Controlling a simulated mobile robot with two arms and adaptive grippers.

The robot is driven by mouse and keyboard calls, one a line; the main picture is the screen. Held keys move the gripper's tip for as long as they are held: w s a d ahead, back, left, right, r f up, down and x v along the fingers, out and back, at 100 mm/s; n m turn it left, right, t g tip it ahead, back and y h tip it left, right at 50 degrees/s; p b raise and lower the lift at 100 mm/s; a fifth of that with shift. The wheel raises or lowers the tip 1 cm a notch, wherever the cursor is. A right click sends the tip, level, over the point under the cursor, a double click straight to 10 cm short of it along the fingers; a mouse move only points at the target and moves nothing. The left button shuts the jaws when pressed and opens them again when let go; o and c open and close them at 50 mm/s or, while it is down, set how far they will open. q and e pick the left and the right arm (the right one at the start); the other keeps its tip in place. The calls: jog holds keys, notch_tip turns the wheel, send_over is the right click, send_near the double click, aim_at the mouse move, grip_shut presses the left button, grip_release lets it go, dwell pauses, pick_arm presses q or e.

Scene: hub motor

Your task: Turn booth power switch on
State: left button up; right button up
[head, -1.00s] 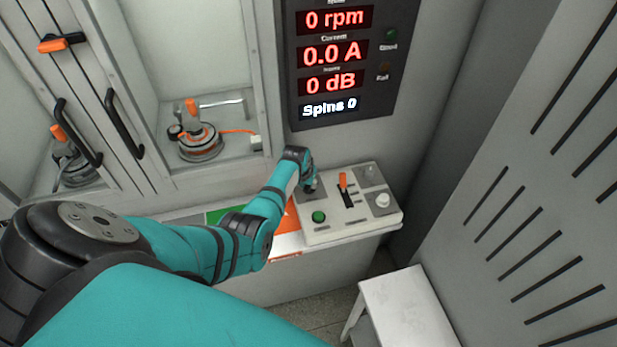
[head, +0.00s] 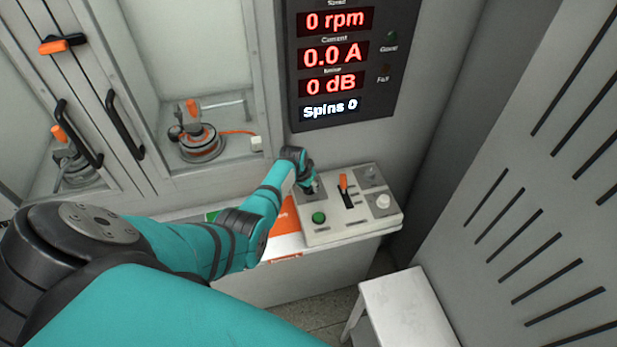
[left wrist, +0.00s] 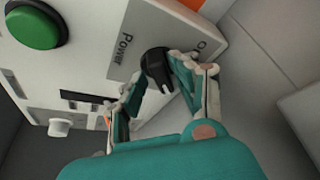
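The booth power switch (left wrist: 157,66) is a black rotary knob on a grey plate lettered "Power" in the left wrist view. The start of a second word, beginning with "O", shows beside the knob. My left gripper (left wrist: 158,72) has one fingertip on each side of the knob and appears closed on it. In the head view my left gripper (head: 313,186) is at the back left corner of the control box (head: 345,226), and its wrist hides most of the switch there. My right gripper is in neither view.
The box also carries a green button (head: 319,217), an orange-handled lever (head: 343,182) and a white knob (head: 382,201). The display (head: 335,55) reads 0 rpm, 0.0 A, 0 dB and Spins 0. A white stool (head: 408,307) stands in front at right.

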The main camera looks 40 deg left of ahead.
pick_arm(q)
jog(key=shift+a, duration=0.15)
jog(key=shift+s+r, duration=0.2)
jog(key=shift+r, duration=0.4)
jog(key=v, duration=1)
jog(key=shift+s+r, duration=0.25)
jog(key=shift+s, duration=0.05)
